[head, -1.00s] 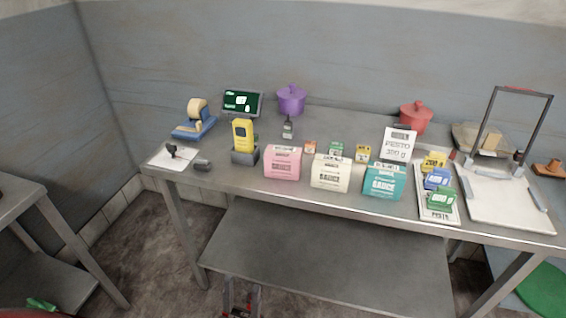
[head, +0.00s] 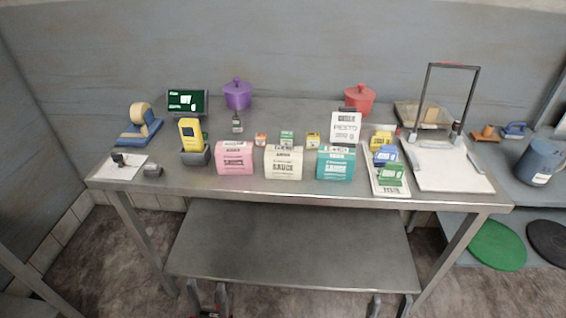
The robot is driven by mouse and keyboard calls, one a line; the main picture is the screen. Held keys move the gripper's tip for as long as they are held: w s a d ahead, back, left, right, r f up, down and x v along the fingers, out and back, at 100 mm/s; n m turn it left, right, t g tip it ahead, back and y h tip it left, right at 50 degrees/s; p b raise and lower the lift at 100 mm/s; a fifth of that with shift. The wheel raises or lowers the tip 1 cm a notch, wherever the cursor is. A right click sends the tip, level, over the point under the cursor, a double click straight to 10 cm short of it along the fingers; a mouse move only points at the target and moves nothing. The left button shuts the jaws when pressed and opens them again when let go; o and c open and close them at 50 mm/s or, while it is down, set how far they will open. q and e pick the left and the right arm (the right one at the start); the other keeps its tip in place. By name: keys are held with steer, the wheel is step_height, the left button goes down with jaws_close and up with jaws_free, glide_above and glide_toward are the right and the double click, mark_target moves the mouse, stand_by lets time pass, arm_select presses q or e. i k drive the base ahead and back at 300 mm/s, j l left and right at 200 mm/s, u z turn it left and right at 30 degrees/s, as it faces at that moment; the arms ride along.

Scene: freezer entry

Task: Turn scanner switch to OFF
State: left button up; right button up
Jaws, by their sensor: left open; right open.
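The yellow scanner (head: 189,131) stands upright in a dark grey cradle (head: 195,155) on the left part of the steel table. A switch on the scanner is too small to make out. My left gripper (head: 208,303) is at the bottom edge, below and in front of the table, open and empty. My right gripper (head: 374,306) is partly in view at the bottom edge, also open and empty. Both are far from the scanner.
The steel table (head: 290,196) has a lower shelf (head: 290,245). Pink (head: 234,158), cream (head: 283,162) and teal (head: 336,162) sauce boxes stand right of the scanner. A green-screened display (head: 186,102) stands behind it. A tape dispenser (head: 139,125) is at left.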

mark_target(117, 157)
steer(key=u, duration=1.25)
